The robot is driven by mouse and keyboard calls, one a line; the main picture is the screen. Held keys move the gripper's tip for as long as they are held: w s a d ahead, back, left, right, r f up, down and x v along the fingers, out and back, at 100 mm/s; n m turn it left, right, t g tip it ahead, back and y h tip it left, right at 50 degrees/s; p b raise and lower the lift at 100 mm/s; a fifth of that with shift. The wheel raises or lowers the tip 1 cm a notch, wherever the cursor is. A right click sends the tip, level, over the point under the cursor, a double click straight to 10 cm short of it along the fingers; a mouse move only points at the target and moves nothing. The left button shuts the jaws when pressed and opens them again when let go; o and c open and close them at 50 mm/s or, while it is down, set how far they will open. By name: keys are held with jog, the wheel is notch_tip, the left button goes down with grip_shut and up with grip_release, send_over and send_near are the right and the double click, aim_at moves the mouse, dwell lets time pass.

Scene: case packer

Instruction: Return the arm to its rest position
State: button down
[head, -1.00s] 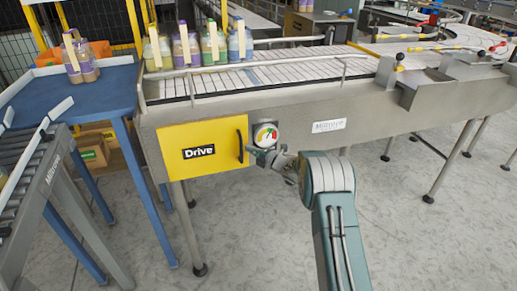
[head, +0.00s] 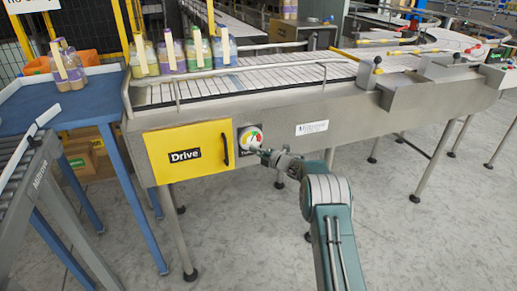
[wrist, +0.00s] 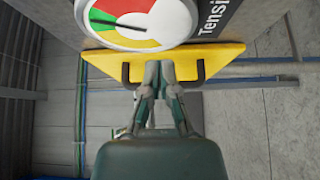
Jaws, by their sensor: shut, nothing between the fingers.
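My gripper (head: 262,153) is at the lower right of the tension dial (head: 248,136) on the conveyor's front, to the right of the yellow Drive door (head: 188,152). Its fingers are together and empty. In the wrist view, my gripper (wrist: 161,72) points at the yellow door (wrist: 225,55), with the black door handle (wrist: 199,70) partly hidden behind the fingers. The dial (wrist: 140,15) fills the top of that view. My arm reaches forward from the bottom of the head view.
The conveyor (head: 290,80) spans the front. Several bottles (head: 198,50) stand at its left end. A blue table (head: 80,103) and a roller conveyor (head: 40,180) are at the left. The floor (head: 420,240) at the right is open.

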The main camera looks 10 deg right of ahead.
jog(key=d, duration=0.1)
jog(key=w+d, duration=0.1)
jog(key=shift+d, duration=0.35)
jog(key=shift+w+r, duration=0.1)
jog(key=shift+r, duration=0.1)
notch_tip(320, 180, up, 10)
jog(key=m+t+h, duration=0.2)
jog(key=m+h, duration=0.2)
jog(key=s+d+r+m+h, duration=0.4)
jog(key=s+r+m+h, duration=0.5)
jog(key=s+r+m, duration=0.45)
jog(key=s+r+m+g+h, duration=0.15)
jog(key=s+m+g, duration=0.35)
jog(key=s, duration=1.7)
jog(key=s+a+f+m+g, duration=0.1)
jog(key=s+f, duration=0.1)
jog(key=s, duration=0.5)
jog(key=s+a+f+m+g+y, duration=0.1)
jog(key=s+a+f+g, duration=0.1)
jog(key=s, duration=0.5)
jog(key=s+a+f+m+g+y, duration=0.1)
jog(key=s+f, duration=0.3)
jog(key=s, duration=0.4)
jog(key=shift+a+m+g, duration=0.3)
jog(key=shift+a+m, duration=0.25)
